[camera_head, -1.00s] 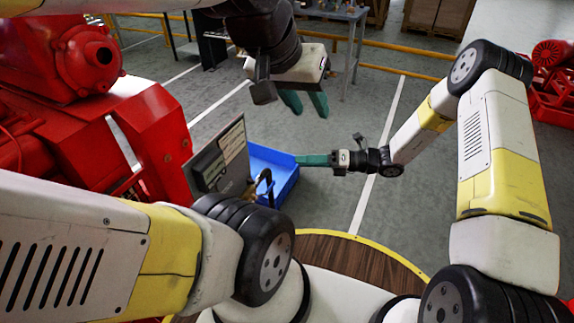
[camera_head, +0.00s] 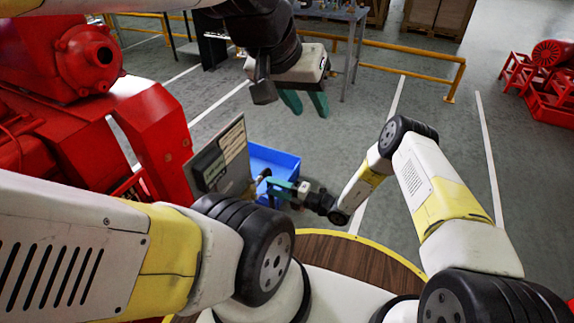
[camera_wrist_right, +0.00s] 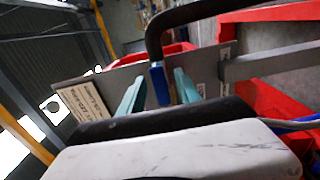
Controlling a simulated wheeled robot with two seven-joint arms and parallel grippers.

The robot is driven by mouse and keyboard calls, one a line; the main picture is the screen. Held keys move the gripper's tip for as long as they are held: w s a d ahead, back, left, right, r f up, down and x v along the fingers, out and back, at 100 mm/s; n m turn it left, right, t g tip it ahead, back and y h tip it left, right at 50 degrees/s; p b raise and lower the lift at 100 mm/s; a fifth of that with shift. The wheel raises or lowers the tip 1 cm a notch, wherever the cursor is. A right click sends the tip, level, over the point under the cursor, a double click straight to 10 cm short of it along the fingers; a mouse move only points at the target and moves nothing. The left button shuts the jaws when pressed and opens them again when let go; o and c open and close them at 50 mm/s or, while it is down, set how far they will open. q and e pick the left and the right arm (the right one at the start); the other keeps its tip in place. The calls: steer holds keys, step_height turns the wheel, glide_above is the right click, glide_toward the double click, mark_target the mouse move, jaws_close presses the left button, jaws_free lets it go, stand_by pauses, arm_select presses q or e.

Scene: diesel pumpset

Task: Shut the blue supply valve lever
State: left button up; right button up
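The blue lever (camera_wrist_right: 160,84) shows in the right wrist view, in front of the grey panel (camera_wrist_right: 96,88). It stands between the two teal fingers of my right gripper (camera_wrist_right: 158,92), nearer the right-hand finger. A gap shows on its left, so the fingers are not shut on it; whether the right-hand finger touches it I cannot tell. In the head view my right gripper (camera_head: 275,185) is just right of the panel, and the lever is hard to make out there. My left gripper (camera_head: 304,103) is open and empty, high above the floor.
A black curved pipe (camera_wrist_right: 153,40) arches beside the lever. A blue bin (camera_head: 280,160) is behind my right gripper. The red pumpset (camera_head: 150,130) fills the left side. A yellow rail (camera_head: 410,73) and a table (camera_head: 335,14) stand farther back; the floor between is clear.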

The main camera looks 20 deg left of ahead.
steer(key=shift+a, duration=0.45)
jaws_close()
stand_by(1.1)
